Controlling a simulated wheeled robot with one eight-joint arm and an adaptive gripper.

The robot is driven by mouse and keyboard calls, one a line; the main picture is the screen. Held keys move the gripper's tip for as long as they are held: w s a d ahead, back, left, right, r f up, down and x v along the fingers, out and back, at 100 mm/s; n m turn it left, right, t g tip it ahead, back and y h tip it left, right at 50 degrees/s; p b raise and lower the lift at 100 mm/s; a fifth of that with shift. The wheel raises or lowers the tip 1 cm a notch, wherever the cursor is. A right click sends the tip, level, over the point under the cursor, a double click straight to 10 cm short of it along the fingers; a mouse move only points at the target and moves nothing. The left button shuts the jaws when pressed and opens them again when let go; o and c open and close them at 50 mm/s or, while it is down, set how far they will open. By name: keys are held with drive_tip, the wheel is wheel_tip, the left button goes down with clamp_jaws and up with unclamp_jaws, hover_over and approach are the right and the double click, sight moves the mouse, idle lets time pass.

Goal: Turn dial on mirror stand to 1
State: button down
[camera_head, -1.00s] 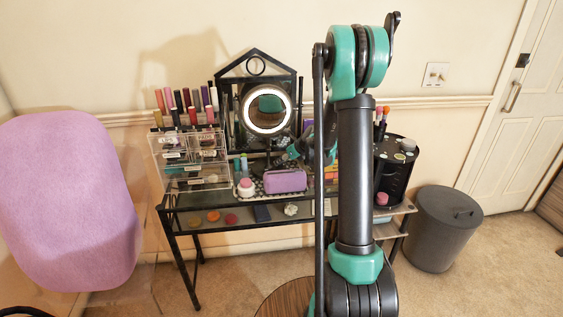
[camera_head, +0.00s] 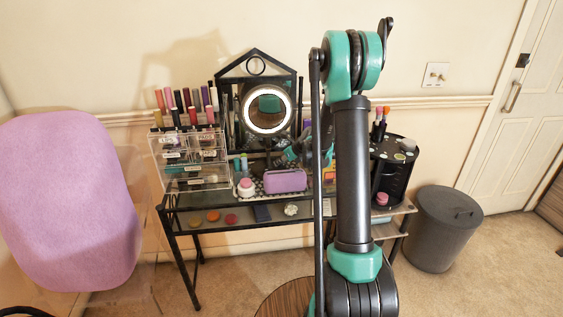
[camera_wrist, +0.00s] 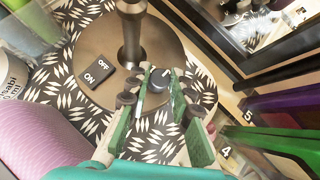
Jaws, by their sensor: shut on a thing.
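The lit round mirror (camera_head: 266,107) stands at the back of the vanity table. In the wrist view, its round bronze stand base (camera_wrist: 88,48) carries a post and a black ON/OFF switch (camera_wrist: 98,72). A small dark dial (camera_wrist: 158,80) with a white mark sits at the base's near edge. My gripper (camera_wrist: 160,82) has its green fingers on either side of the dial, shut on it. The dial's setting is too small to read. In the head view, my gripper is small and largely hidden among things in front of the mirror.
A purple bag (camera_head: 285,181) lies at the table front, and its pink-purple side (camera_wrist: 40,135) is close to my gripper in the wrist view. A clear drawer organizer (camera_head: 190,157) stands left. A dark round organizer (camera_head: 395,172) stands right. Coloured panels numbered 4 and 5 (camera_wrist: 280,145) are close right.

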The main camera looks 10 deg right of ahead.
drive_tip(key=shift+w+d+n+g+y, duration=0.15)
drive_tip(key=shift+n+g+y, duration=0.65)
drive_tip(key=shift+n, duration=0.7)
drive_tip(key=c, duration=1.3)
unclamp_jaws()
drive_tip(key=shift+c, duration=0.2)
drive_tip(key=v, duration=1.2)
drive_tip(key=shift+f, duration=0.1)
